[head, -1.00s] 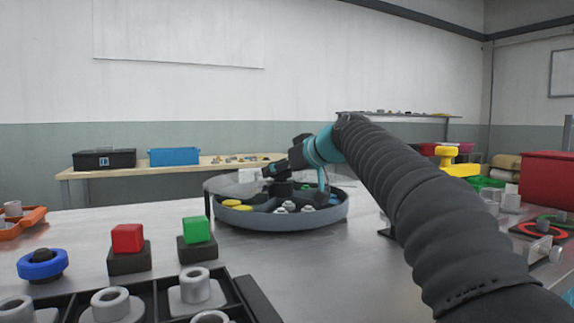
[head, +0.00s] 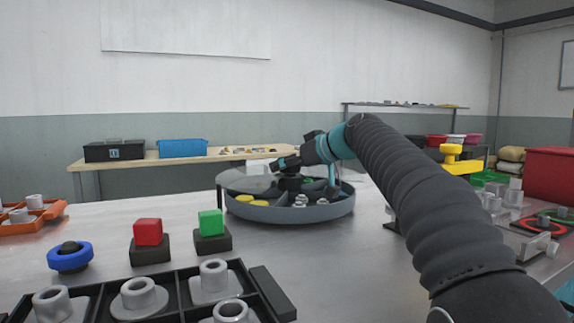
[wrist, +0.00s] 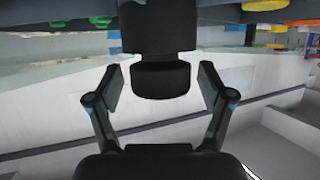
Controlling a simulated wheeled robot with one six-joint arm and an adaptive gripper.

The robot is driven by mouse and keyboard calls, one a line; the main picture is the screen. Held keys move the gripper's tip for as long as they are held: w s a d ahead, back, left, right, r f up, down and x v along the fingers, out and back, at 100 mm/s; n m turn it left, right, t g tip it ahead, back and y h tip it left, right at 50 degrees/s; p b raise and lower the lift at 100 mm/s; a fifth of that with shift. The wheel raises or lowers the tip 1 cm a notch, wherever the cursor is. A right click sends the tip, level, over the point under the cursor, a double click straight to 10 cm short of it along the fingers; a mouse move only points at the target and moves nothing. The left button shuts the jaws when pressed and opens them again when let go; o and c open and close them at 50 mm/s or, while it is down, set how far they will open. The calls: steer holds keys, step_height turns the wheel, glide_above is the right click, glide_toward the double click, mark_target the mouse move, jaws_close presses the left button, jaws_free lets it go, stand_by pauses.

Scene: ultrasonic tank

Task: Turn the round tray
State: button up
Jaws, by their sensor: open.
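The round tray (head: 290,214) is a grey, low-walled dish on the metal table, with yellow and pale pieces inside. A flat, partly see-through cover (head: 246,182) lies over its left back part. A black knob (head: 291,183) stands near its middle, and it also shows in the wrist view (wrist: 161,80). My gripper (wrist: 161,85) is open, with one finger on each side of the knob and a visible gap on both sides. In the head view my gripper (head: 284,164) is over the tray's middle. My arm hides part of the tray's right back.
Red (head: 148,232) and green (head: 210,223) blocks on dark bases and a blue ring (head: 69,257) stand at front left, by a black compartment tray (head: 262,301). A red box (head: 550,176) is at right. Table in front of the round tray is clear.

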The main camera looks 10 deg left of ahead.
steer(key=v, duration=1.2)
